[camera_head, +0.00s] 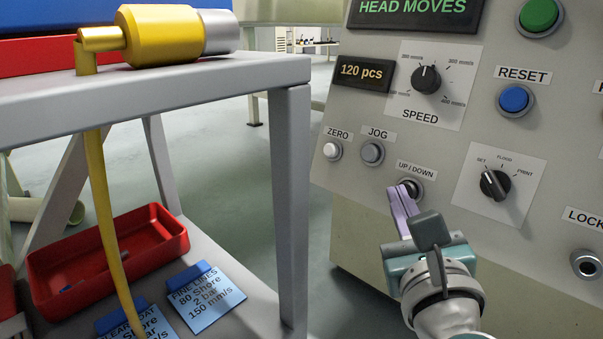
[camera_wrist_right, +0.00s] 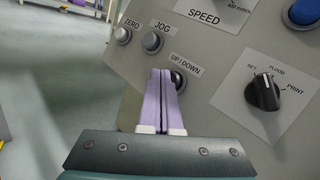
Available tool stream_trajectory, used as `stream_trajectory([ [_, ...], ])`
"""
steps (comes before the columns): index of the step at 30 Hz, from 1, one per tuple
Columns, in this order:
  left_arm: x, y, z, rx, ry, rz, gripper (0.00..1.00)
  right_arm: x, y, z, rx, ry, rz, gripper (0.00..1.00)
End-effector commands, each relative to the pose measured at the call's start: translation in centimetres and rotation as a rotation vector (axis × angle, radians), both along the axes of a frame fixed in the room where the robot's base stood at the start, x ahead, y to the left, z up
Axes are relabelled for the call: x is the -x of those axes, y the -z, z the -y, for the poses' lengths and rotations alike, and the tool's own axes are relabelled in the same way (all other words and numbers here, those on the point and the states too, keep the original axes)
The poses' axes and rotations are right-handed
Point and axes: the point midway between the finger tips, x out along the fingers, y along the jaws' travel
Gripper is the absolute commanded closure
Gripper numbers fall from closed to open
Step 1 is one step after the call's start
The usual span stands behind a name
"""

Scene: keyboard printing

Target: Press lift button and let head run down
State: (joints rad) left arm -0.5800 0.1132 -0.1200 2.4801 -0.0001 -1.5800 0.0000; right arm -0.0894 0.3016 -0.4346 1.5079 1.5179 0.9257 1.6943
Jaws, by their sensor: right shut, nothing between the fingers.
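The control panel (camera_head: 375,210) fills the right of the head view. Its UP / DOWN button (camera_head: 413,187) is dark and sits below the JOG button. My right gripper (camera_head: 404,190) is shut and empty, with its purple fingertips at the UP / DOWN button. In the right wrist view the shut fingers (camera_wrist_right: 163,75) cover the left part of that button (camera_wrist_right: 178,80); I cannot tell whether they press it. The display (camera_head: 413,7) reads "HEAD MOVES". My left gripper is not in view.
ZERO (camera_head: 332,150) and JOG (camera_head: 372,153) buttons sit up and left of the fingertips. A SET/FLOOD/PRINT selector (camera_head: 494,185) is to the right, the blue RESET button (camera_head: 514,99) above. A grey cart (camera_head: 190,85) with a yellow tool (camera_head: 160,35) stands at left.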

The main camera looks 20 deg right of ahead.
Motion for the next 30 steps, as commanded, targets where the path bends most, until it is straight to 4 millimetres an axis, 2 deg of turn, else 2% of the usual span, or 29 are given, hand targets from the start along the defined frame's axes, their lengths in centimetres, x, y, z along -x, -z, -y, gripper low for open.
stream_trajectory([
  [13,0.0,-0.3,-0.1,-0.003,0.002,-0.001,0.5,0.3,-0.3,-0.7,0.0,-0.001,0.001,1.0],
  [24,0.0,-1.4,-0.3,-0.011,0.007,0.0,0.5,1.6,-1.4,-3.8,-0.002,-0.002,0.0,1.0],
  [30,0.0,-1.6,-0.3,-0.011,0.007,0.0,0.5,2.0,-1.8,-4.8,-0.001,-0.001,0.001,1.0],
])
